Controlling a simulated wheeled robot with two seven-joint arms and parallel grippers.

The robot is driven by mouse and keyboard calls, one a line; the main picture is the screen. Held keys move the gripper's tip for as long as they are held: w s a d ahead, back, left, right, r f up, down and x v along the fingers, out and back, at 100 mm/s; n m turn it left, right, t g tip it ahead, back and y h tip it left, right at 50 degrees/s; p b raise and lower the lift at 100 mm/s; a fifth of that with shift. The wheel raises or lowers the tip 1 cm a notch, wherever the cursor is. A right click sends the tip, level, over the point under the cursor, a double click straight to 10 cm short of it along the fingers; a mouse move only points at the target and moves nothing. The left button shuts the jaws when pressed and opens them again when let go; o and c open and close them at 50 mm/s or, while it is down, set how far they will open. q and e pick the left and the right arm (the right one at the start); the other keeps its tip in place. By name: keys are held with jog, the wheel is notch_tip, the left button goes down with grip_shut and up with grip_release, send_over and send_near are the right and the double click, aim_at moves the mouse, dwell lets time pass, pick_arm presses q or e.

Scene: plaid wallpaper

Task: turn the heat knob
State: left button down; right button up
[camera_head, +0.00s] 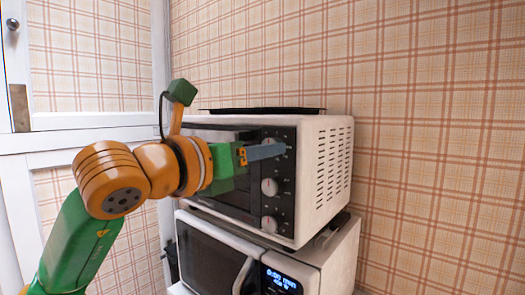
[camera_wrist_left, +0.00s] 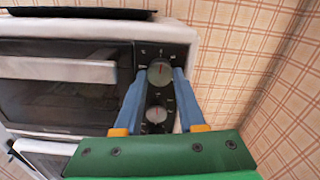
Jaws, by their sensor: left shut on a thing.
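A white toaster oven (camera_head: 325,160) has a dark control panel with a column of round knobs on its right front. The top knob (camera_wrist_left: 160,72) is grey with a red mark. My left gripper (camera_head: 276,151) has its blue-grey fingers at the top of the panel and hides this knob in the head view. In the left wrist view the fingers are shut on the top knob, one on each side. The middle knob (camera_head: 269,187) and the bottom knob (camera_head: 269,224) are clear of the fingers. Which knob is the heat knob cannot be read. My right gripper is not in view.
The oven stands on a white microwave (camera_head: 342,262) with a lit blue display. A dark flat tray (camera_head: 262,110) lies on top of the oven. A plaid wall stands behind, and a white panelled door or frame (camera_head: 85,130) is at the left.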

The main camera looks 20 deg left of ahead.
pick_arm(q)
jog(key=shift+f+m+p, duration=0.2)
jog(key=shift+m+p, duration=0.45)
jog(key=shift+m, duration=12.45)
